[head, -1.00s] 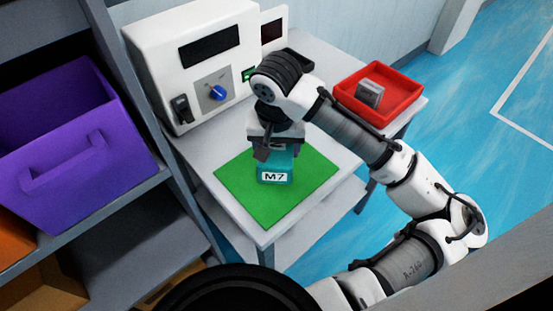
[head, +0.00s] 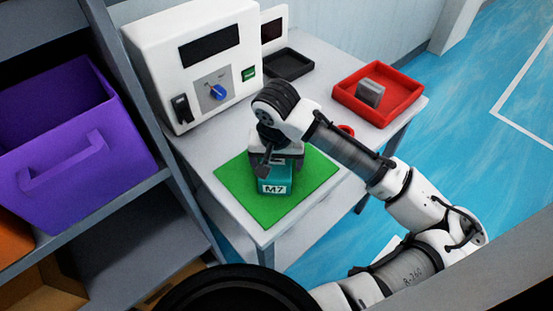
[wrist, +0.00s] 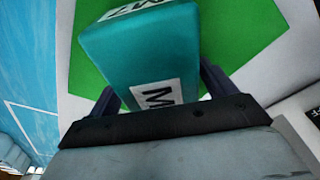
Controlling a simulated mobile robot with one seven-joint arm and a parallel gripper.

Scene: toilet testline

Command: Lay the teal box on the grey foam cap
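The teal box (head: 275,180) with white M7 labels is over the green mat (head: 240,200) on the table. I cannot tell whether it touches the mat. My gripper (head: 276,160) comes down on it from above. In the wrist view the teal box (wrist: 140,50) sits between the two dark fingers, which lie close against its sides, so my gripper (wrist: 160,90) appears shut on it. A grey block (head: 370,92) stands in the red tray (head: 403,108). I cannot tell whether it is the grey foam cap; no other clear candidate shows.
A white machine (head: 190,60) with a blue knob stands at the table's back left. A black tray (head: 290,62) lies beside it. A small red round thing (head: 346,130) shows partly behind my arm. A purple bin (head: 70,150) sits on shelving at the left.

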